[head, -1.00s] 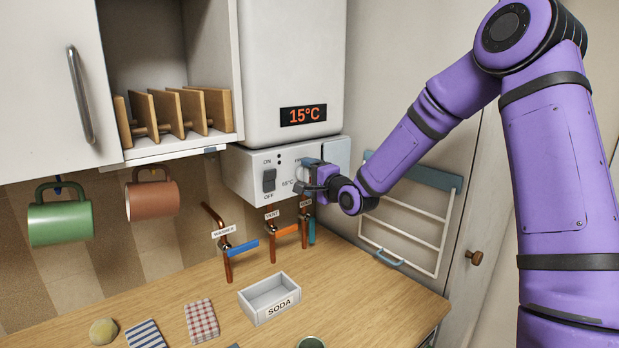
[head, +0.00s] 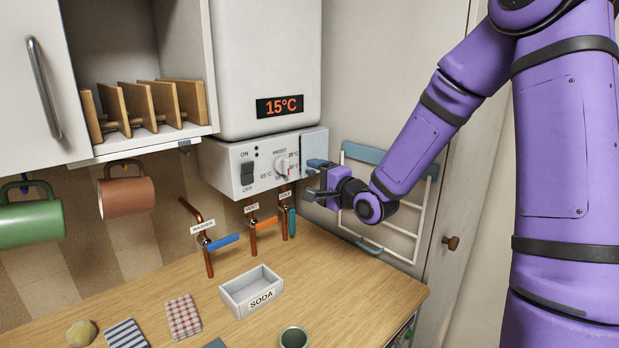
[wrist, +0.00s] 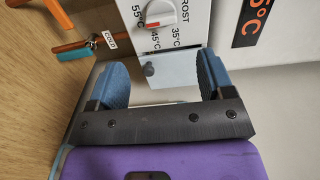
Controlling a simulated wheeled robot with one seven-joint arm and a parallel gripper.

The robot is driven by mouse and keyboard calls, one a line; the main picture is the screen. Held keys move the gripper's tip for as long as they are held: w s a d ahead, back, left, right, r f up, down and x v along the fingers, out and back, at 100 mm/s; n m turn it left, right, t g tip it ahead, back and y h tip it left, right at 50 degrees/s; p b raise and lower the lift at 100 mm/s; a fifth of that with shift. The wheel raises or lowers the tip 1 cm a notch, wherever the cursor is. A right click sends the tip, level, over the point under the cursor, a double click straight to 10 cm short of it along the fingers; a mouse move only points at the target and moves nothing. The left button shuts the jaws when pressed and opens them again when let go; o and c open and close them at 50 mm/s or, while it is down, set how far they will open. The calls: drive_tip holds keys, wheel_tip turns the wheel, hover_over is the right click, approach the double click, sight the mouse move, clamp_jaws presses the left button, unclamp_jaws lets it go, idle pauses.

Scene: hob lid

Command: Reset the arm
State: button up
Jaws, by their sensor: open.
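My purple arm reaches in from the right in the head view. My gripper (head: 316,180) is in front of the right end of the white boiler control panel (head: 240,166), apart from the dial (head: 283,167). In the wrist view its two blue fingertips (wrist: 163,78) are wide apart with nothing between them. Beyond them lie a pale blue-grey panel with a small round knob (wrist: 149,69) and the dial (wrist: 154,12) with its temperature marks.
Pipes with a blue-handled valve (head: 222,242) and an orange-handled valve (head: 264,223) stand below the panel. A white towel rack (head: 400,215) hangs at the right. A SODA tray (head: 232,292) and cloths lie on the wooden counter (head: 340,275). Mugs hang at the left.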

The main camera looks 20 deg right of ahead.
idle(0.4)
drive_tip(key=s+d+r+n+g+h, duration=0.1)
drive_tip(key=s+r+n+g+h, duration=0.1)
drive_tip(key=s, duration=1)
drive_tip(key=s+d+r+n+g+h, duration=0.1)
drive_tip(key=s+r+n+g+h, duration=0.1)
drive_tip(key=s+r+n+g, duration=0.2)
drive_tip(key=s+d+r+n+g+h, duration=0.1)
drive_tip(key=s+r+n+g+h, duration=0.2)
drive_tip(key=s, duration=1.6)
drive_tip(key=n+g, duration=0.2)
drive_tip(key=n, duration=0.2)
drive_tip(key=shift+s+r+n, duration=0.3)
